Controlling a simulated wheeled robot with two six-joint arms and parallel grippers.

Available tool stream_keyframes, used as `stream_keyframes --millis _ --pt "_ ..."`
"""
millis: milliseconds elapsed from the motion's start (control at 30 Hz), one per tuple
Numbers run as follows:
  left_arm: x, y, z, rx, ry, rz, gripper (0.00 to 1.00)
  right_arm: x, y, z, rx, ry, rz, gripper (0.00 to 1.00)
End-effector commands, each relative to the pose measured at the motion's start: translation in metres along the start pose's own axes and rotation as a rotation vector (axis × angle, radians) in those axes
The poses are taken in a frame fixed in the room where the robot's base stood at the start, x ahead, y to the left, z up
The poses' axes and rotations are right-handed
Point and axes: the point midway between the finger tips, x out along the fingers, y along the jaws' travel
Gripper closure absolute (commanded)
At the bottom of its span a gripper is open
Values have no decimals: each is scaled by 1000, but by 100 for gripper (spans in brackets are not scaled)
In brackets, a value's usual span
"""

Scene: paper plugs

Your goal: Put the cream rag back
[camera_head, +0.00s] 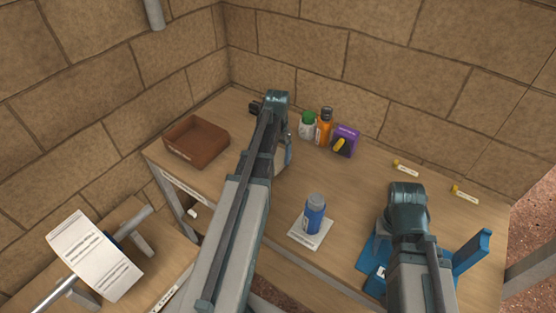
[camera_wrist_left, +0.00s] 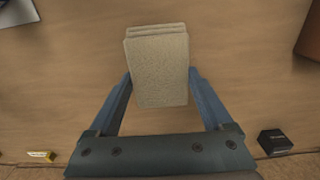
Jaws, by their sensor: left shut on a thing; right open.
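The cream rag (camera_wrist_left: 158,65), a folded, layered pad, is between the two blue fingers of my left gripper (camera_wrist_left: 160,92) in the left wrist view. The gripper is shut on it, with wooden tabletop behind. In the head view my left gripper (camera_head: 284,155) hangs down over the middle of the table; only a sliver of the rag (camera_head: 280,165) shows beside the arm. My right gripper (camera_head: 408,210) is open at the right side of the table, its fingers mostly hidden by its own arm.
A brown tray (camera_head: 196,141) stands at the table's left. Green-capped and orange bottles (camera_head: 324,130) and a purple box (camera_head: 346,138) stand at the back. A blue object (camera_head: 472,251) lies by my right arm.

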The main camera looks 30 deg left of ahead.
Motion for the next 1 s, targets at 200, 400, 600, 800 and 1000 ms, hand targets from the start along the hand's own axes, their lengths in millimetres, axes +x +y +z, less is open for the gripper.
stream_keyframes --millis 200,400,600,800,1000 --pt "1 -5 -10 0 0 0 68 1 0 0 0 0 0 50" --pt "30 -5 -11 0 0 0 68 30 -3 -2 0 0 0 50" --pt "38 -5 -11 0 0 0 68 38 -4 -2 0 0 0 50" --pt "36 -5 -11 0 0 0 68 36 -4 -2 0 0 0 50" --pt "39 -5 -11 0 0 0 5 39 -4 -2 0 0 0 50"
